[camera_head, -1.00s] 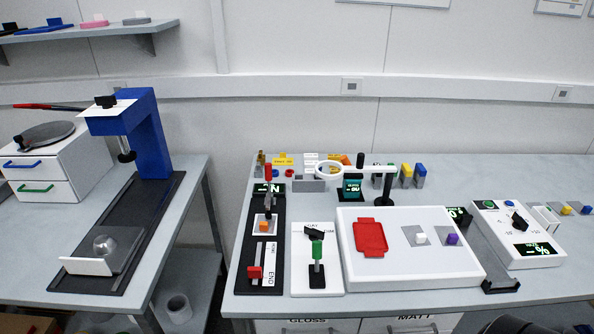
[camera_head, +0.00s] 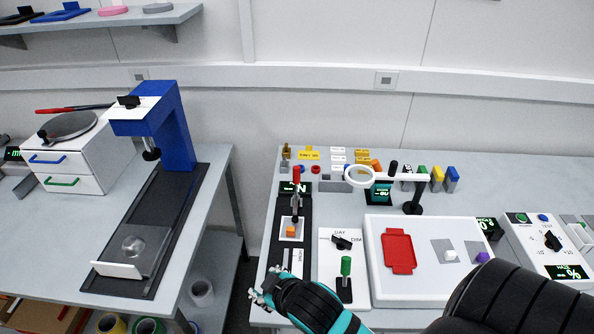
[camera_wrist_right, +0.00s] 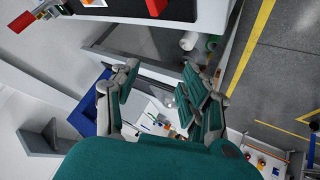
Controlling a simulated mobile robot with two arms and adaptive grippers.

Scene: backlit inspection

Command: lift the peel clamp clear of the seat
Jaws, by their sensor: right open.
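The likely peel clamp is an upright red-handled lever (camera_head: 296,176) with a grey stem, on the black track (camera_head: 307,208) of the right bench. An orange block (camera_head: 291,230) sits below it in a small pale seat (camera_head: 287,237). I cannot tell whether clamp and seat touch. My left gripper is not in view.
Beside the track stand a white panel with a green-handled lever (camera_head: 345,266) and a white box with a red plate (camera_head: 398,251). A ring on a stand (camera_head: 361,176) is behind them. A gap separates the left bench with its blue press (camera_head: 176,135).

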